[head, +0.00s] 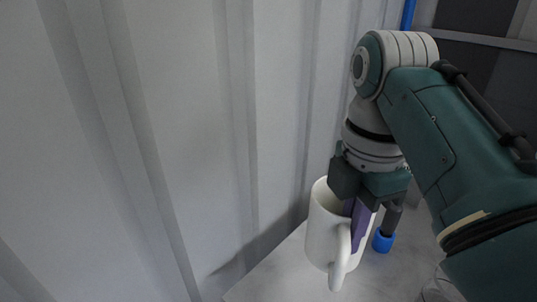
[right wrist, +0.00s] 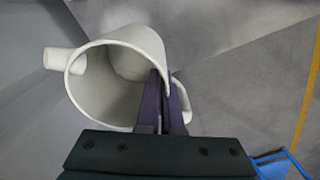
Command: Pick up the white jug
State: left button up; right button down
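The white jug (head: 322,228) is at the lower middle of the head view, with its handle (head: 342,262) towards the camera. In the right wrist view the open mouth of the jug (right wrist: 92,92) is seen from above, empty inside. My right gripper (head: 358,220) reaches down at the jug's right side. Its purple fingers (right wrist: 166,105) are close together on the rim, one inside the mouth and one outside, with the wall between them. The jug's base is hard to make out, so I cannot tell whether it is lifted. My left gripper is not in view.
A ribbed pale wall (head: 180,120) stands close on the left. A light grey surface (head: 270,277) lies below the jug. A blue item (head: 383,242) is just right of the jug. A blue frame (right wrist: 281,164) is at the lower right of the wrist view.

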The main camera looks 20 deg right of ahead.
jog(key=shift+r+p, duration=1.15)
jog(key=shift+r, duration=1.25)
dwell(0.6)
jog(key=shift+w+r, duration=0.1)
dwell(0.6)
